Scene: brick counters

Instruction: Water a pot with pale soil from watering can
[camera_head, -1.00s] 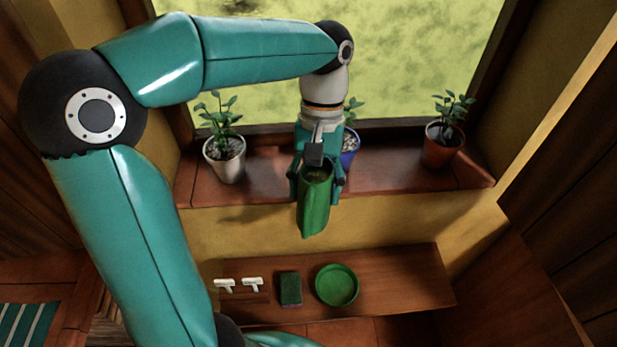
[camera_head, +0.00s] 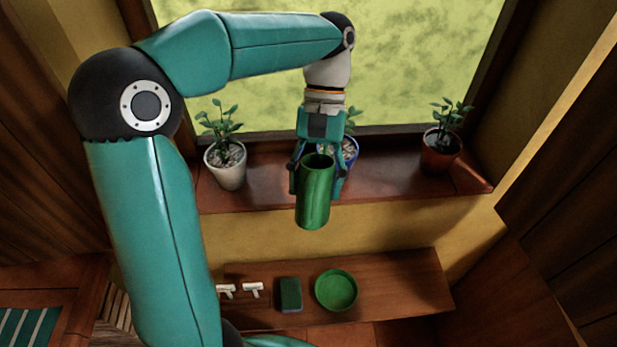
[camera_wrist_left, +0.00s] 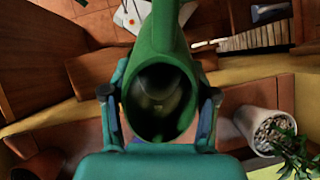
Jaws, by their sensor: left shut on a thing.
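My left gripper (camera_head: 318,180) is shut on the green watering can (camera_head: 313,205), holding it in front of the window sill. In the left wrist view the can's dark opening (camera_wrist_left: 160,100) faces the camera, between the two fingers. A white pot (camera_head: 228,172) with pale, pebbly soil and a plant stands on the sill at left; it also shows in the wrist view (camera_wrist_left: 262,125). A blue pot (camera_head: 351,150) with pale soil is partly hidden behind the gripper. A terracotta pot (camera_head: 438,155) with darker soil stands at right. My right gripper is not in view.
The sill (camera_head: 395,185) is bare between the blue and terracotta pots. A lower wooden shelf (camera_head: 405,285) holds a green round dish (camera_head: 337,290), a dark green block (camera_head: 289,293) and two small white pieces (camera_head: 253,289). The window is behind the pots.

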